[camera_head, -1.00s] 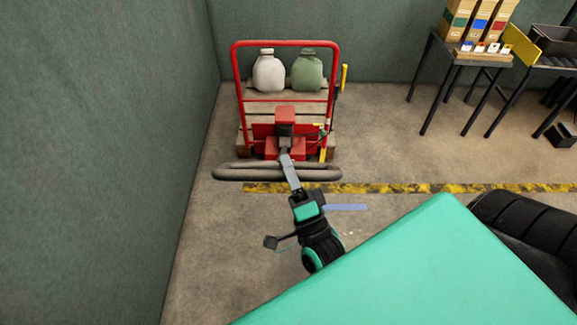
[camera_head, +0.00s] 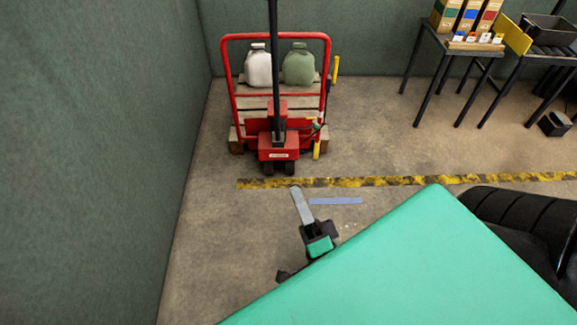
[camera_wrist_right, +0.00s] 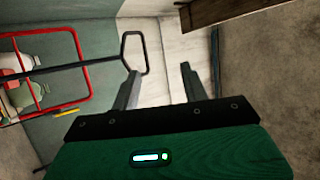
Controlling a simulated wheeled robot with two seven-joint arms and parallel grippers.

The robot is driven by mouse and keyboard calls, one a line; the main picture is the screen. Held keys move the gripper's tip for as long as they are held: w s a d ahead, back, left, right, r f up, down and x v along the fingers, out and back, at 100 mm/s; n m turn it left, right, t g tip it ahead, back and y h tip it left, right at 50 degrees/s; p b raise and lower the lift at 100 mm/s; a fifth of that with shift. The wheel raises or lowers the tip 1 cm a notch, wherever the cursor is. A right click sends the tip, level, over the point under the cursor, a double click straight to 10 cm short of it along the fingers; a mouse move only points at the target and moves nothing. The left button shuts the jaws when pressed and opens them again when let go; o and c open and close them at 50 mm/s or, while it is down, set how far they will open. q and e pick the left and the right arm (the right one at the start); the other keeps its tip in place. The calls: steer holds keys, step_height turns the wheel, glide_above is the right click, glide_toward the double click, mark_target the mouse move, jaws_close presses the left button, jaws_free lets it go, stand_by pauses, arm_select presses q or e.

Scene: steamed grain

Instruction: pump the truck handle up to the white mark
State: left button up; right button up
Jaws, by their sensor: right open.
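The red pallet truck (camera_head: 278,148) stands by the back wall. Its black handle shaft (camera_head: 275,70) rises nearly upright and leaves the top of the head view. In the right wrist view the shaft ends in a black loop grip (camera_wrist_right: 146,52), beyond my fingers. My right gripper (camera_head: 297,192) is open and empty, low in front of the truck and apart from the handle. Its two spread fingers (camera_wrist_right: 160,85) also show in the right wrist view. I cannot make out the white mark. My left gripper is out of view.
A white container (camera_head: 258,68) and a green one (camera_head: 299,66) stand behind the truck's red frame (camera_head: 228,80). A yellow-black floor line (camera_head: 400,181) crosses in front. A table (camera_head: 460,50) with boxes stands right. A green wall (camera_head: 90,150) closes the left.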

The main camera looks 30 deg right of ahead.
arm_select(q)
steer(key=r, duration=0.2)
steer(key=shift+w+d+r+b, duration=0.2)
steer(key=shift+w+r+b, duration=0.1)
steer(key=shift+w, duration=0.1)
arm_select(e)
steer(key=v, duration=0.5)
steer(key=shift+w+y, duration=0.1)
steer(key=shift+y, duration=0.2)
